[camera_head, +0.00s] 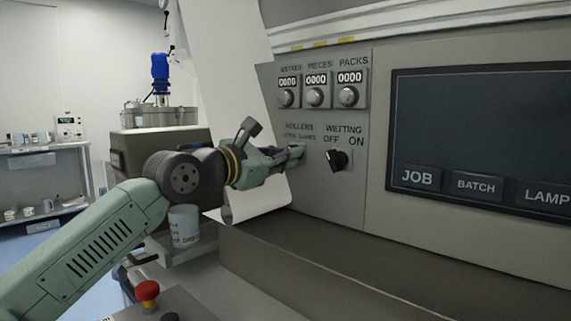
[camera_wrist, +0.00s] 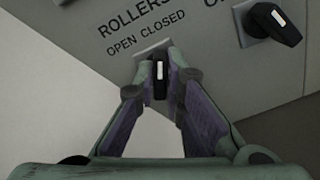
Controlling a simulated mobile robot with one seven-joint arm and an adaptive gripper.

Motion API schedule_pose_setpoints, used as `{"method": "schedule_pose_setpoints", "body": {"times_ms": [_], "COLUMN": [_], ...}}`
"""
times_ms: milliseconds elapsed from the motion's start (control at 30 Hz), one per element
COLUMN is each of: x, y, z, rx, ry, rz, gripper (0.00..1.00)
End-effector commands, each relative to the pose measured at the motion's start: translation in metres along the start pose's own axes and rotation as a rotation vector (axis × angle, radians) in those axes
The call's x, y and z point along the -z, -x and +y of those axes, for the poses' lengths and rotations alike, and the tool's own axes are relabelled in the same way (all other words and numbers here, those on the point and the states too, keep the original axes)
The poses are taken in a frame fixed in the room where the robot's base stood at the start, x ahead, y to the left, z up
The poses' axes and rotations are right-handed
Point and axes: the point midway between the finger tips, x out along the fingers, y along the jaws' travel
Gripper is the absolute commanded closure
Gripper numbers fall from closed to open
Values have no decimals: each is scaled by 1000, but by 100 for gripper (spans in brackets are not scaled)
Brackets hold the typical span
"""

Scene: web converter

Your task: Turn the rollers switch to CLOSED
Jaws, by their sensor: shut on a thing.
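The rollers switch is a dark knob (camera_wrist: 159,82) with a white mark, on a light square plate (camera_wrist: 151,50) below the "ROLLERS OPEN CLOSED" label. In the wrist view its mark points straight up the picture, while the label runs tilted. My gripper (camera_wrist: 159,88) is shut on the knob, with one finger on each side of it. In the head view my gripper (camera_head: 296,153) reaches the grey panel from the left, and its fingers hide the knob. I cannot tell exactly which setting the knob stands at.
The wetting switch (camera_head: 338,160) sits close to the right of my gripper and shows in the wrist view (camera_wrist: 270,22). Counter dials (camera_head: 317,95) are above. A white sheet (camera_head: 235,100) hangs behind my arm. A dark ledge (camera_head: 300,250) juts out below the panel.

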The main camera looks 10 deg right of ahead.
Motion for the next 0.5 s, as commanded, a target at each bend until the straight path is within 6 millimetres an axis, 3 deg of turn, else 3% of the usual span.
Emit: {"method": "schedule_pose_setpoints", "body": {"times_ms": [500], "x": [1], "y": [0], "z": [0], "rx": [1], "ry": [-69], "rz": [2], "gripper": [100]}}
